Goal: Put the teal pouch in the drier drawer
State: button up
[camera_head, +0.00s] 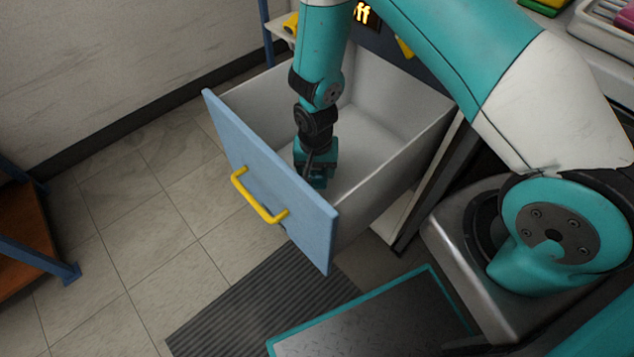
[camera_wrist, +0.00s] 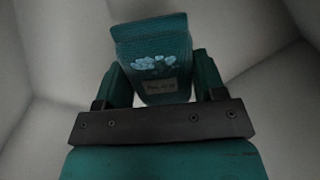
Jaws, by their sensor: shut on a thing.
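The teal pouch (camera_wrist: 155,60) shows in the wrist view, upright between my two fingers, with pale blue shapes and a small label on its face. My gripper (camera_wrist: 160,85) is shut on it. In the head view my gripper (camera_head: 316,174) is down inside the open drier drawer (camera_head: 265,165), close behind its blue front panel with the yellow handle (camera_head: 258,197). The pouch is hard to tell from the teal fingers in the head view. Pale drawer walls surround the pouch in the wrist view. I cannot tell whether the pouch touches the drawer floor.
The drawer's pale floor (camera_head: 372,140) looks empty behind my gripper. A ribbed dark mat (camera_head: 245,300) lies on the tiled floor. A blue-framed rack with an orange shelf (camera_head: 25,240) stands at the left. A tray (camera_head: 605,25) sits on the counter at top right.

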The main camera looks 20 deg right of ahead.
jog(key=shift+f+b, duration=0.6)
jog(key=shift+f, duration=2.05)
jog(key=shift+f, duration=0.15)
jog(key=o, duration=1.2)
jog(key=shift+o, duration=0.2)
